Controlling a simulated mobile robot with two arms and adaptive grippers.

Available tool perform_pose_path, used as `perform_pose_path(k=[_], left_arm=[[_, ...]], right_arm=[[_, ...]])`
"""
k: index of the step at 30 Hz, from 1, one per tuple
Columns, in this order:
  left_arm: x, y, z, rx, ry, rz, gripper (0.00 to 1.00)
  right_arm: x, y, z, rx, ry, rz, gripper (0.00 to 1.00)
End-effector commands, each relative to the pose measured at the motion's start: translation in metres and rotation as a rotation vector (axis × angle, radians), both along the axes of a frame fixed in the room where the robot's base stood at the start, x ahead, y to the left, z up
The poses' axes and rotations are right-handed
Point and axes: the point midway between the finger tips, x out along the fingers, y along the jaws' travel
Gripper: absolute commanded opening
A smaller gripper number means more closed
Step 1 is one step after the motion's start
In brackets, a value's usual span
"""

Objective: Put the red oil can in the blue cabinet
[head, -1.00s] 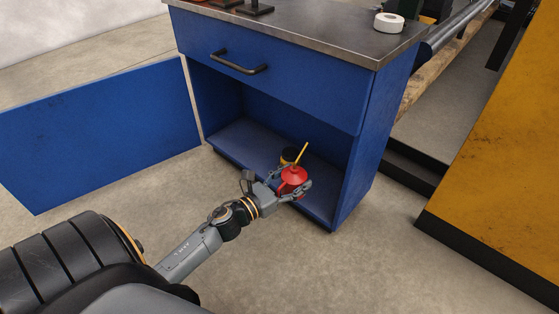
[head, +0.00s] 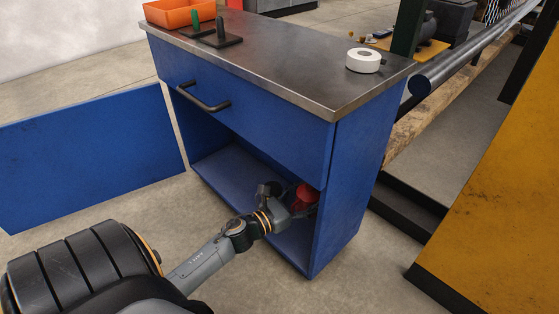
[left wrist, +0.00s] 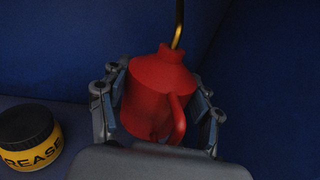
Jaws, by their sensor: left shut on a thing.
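The blue cabinet (head: 345,190) stands in the middle of the head view, its door (head: 90,155) swung open to the left. My left gripper (head: 300,206) reaches into the open lower compartment, near its right wall. It is shut on the red oil can (head: 306,193), which is partly hidden by the gripper in the head view. In the left wrist view the red oil can (left wrist: 158,95) sits upright between the two fingers, handle toward the camera, brass spout pointing up. I cannot tell whether its base touches the compartment floor. My right gripper is not in view.
A black-lidded yellow grease tub (left wrist: 30,135) stands on the compartment floor left of the can. On the cabinet top are an orange bin (head: 180,12), dark tool stands and a white tape roll (head: 363,60). A yellow panel (head: 500,200) rises at the right.

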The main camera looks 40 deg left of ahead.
Motion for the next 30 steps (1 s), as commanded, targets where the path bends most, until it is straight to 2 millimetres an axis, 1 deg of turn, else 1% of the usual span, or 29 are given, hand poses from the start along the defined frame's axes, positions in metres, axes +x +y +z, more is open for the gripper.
perform_pose_path(k=[4,10,17,21,24,30], left_arm=[[0.0,0.0,-0.018,-0.002,0.0,0.0,0.19],[0.0,0.0,-0.056,-0.002,-0.001,0.0,0.19],[0.0,0.0,-0.075,-0.001,-0.002,0.0,0.19],[0.0,0.0,-0.096,-0.001,-0.002,0.001,0.19],[0.0,0.0,-0.101,0.0,-0.002,0.0,0.19],[0.0,0.0,-0.099,0.0,-0.002,0.0,0.19]], right_arm=[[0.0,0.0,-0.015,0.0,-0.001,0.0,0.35],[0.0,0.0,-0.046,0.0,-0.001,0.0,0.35],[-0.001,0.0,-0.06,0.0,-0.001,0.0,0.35],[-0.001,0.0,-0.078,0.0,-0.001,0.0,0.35],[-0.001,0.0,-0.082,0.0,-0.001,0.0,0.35],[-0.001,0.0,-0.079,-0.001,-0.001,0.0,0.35]])
